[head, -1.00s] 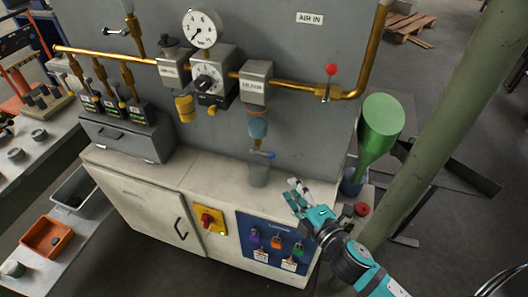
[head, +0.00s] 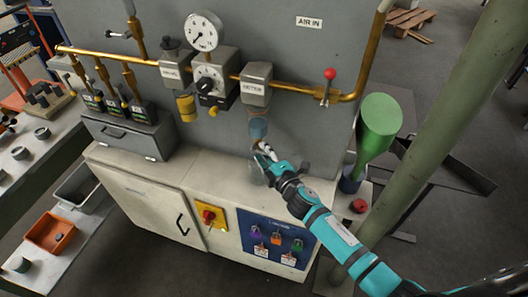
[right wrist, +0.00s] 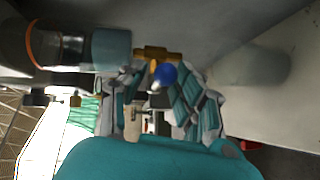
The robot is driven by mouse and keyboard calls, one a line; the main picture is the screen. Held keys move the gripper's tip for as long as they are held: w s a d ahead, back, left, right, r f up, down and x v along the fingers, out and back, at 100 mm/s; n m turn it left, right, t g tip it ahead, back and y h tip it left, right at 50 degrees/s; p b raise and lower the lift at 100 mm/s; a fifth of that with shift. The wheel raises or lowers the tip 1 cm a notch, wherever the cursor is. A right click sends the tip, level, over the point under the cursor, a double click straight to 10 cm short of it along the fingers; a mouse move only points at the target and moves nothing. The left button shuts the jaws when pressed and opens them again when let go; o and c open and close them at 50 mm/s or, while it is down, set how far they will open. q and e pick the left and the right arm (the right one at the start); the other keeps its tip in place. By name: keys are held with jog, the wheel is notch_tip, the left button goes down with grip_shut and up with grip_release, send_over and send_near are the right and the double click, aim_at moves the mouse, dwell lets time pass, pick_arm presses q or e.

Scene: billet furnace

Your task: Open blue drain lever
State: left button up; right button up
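The blue drain lever has a round blue end (right wrist: 163,75) on a brass fitting (right wrist: 157,52) in the right wrist view. In the head view it is hidden behind my right gripper (head: 263,152), just below the filter's blue-grey bowl (head: 258,128). My right gripper also shows in the wrist view (right wrist: 162,92). Its fingers are spread, with the blue end near the gap between their tips. I cannot tell whether they touch it. My left gripper is not in view.
A clear cup (head: 257,172) stands on the cabinet top, partly behind my gripper. Brass pipe (head: 120,54) and a red-knobbed valve (head: 329,74) are above. A green funnel (head: 379,124) and a green post (head: 430,150) stand to the right.

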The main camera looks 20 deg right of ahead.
jog(key=shift+w, duration=0.2)
grip_shut()
jog(key=shift+f+b, duration=0.2)
jog(key=shift+b, duration=0.3)
jog(key=shift+w+a+f+m+t+b, duration=0.2)
jog(key=shift+m+t+b, duration=0.75)
jog(key=shift+b, duration=2.15)
jog(key=shift+s+f+m+t+b, duration=0.2)
jog(key=shift+m+t+b, duration=0.7)
jog(key=shift+b, duration=2.2)
jog(key=shift+w+a+f+m+t+b, duration=0.2)
jog(key=shift+m+t+b, duration=0.7)
jog(key=shift+b, duration=2.2)
jog(key=shift+d+f, duration=0.1)
jog(key=shift+d, duration=0.05)
